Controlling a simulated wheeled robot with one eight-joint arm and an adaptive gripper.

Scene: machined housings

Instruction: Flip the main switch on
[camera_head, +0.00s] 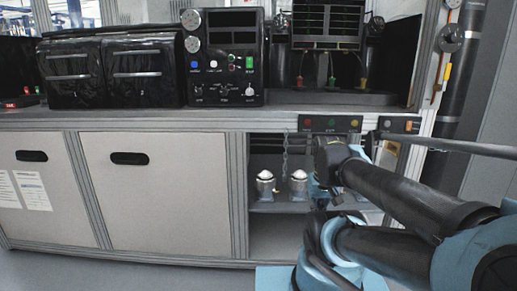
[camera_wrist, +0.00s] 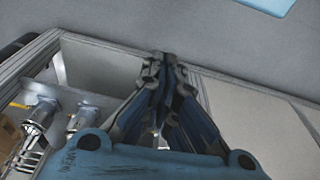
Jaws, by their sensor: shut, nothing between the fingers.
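No part is clearly readable as the main switch. A black control panel (camera_head: 222,72) with dials, buttons and knobs stands upright on the bench. It has a green rectangular piece (camera_head: 249,62) at its right side; its on or off position cannot be told. A strip with red, green and yellow buttons (camera_head: 330,124) is on the bench's front edge, and a shorter strip with a grey knob (camera_head: 398,124) is to its right. My gripper (camera_wrist: 163,58) is shut and empty in the wrist view, pointing toward the cabinet front and floor, apart from the panel and strips.
Two black cases (camera_head: 105,72) stand on the bench (camera_head: 150,116), left of the panel. Metal fittings (camera_head: 298,183) sit on an open shelf below; one also shows in the wrist view (camera_wrist: 40,115). A grey bar (camera_head: 455,146) crosses at right. Floor (camera_head: 120,272) at left is clear.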

